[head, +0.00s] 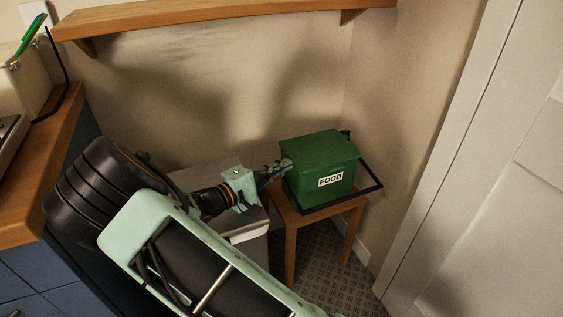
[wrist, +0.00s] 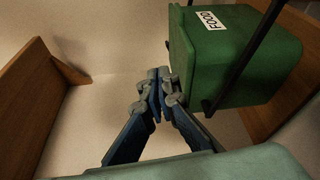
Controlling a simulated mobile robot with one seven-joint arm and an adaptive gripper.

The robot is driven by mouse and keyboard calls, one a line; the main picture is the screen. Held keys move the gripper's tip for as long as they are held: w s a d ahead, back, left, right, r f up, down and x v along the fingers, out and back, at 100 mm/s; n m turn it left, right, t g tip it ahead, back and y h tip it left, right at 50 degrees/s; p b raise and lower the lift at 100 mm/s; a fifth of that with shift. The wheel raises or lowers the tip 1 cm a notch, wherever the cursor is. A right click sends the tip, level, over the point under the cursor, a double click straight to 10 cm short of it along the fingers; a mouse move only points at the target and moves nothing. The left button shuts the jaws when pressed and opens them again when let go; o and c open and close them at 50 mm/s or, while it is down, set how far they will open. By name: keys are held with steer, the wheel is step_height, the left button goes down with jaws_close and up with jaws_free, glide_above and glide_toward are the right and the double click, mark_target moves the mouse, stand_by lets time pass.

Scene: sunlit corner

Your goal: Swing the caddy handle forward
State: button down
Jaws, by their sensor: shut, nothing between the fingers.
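The green caddy (head: 306,178) with a white FOOD label stands upright on a small wooden stool, and its lid looks shut. It also shows at the upper right of the wrist view (wrist: 245,62). Its black handle (head: 345,197) lies low across the front, below the label, with one side bar running up the right side. In the wrist view a dark handle bar (wrist: 246,55) crosses in front of the caddy. My gripper (head: 287,165) is shut and empty beside the caddy's left side. Its fingertips (wrist: 158,82) are close to the caddy; I cannot tell whether they touch.
The wooden stool (head: 291,245) stands in the corner, by the wall and a white door (head: 500,200). A pale-topped box or bin (head: 190,180) is beneath my arm. A wooden shelf (head: 220,17) is above, and a wooden counter (head: 45,185) is at the left.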

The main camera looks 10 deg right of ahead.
steer(key=shift+s+f+m+b, duration=0.25)
steer(key=shift+f+m+b, duration=0.05)
steer(key=shift+f+m, duration=0.15)
steer(key=shift+d+r, duration=0.1)
